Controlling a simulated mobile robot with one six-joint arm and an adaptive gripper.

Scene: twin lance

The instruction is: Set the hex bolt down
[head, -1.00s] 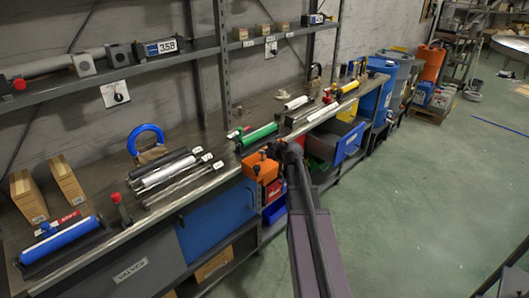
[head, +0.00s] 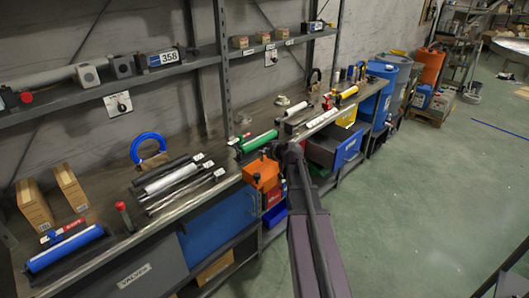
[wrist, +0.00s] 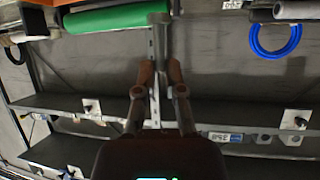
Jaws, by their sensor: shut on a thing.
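In the wrist view my gripper (wrist: 158,75) is shut on a grey bolt-like piece (wrist: 160,45), with a wider end at the top of the picture. This appears to be the hex bolt. It is held beyond the fingertips, in front of the bench. In the wrist view its wide end overlaps the end of a green cylinder (wrist: 105,18); I cannot tell whether they touch. In the head view my wrist is over the bench edge, beside the orange block, and hides the fingertips and bolt.
The green cylinder (head: 259,141) lies on the bench left of my wrist, above an orange block (head: 262,173) at the edge.

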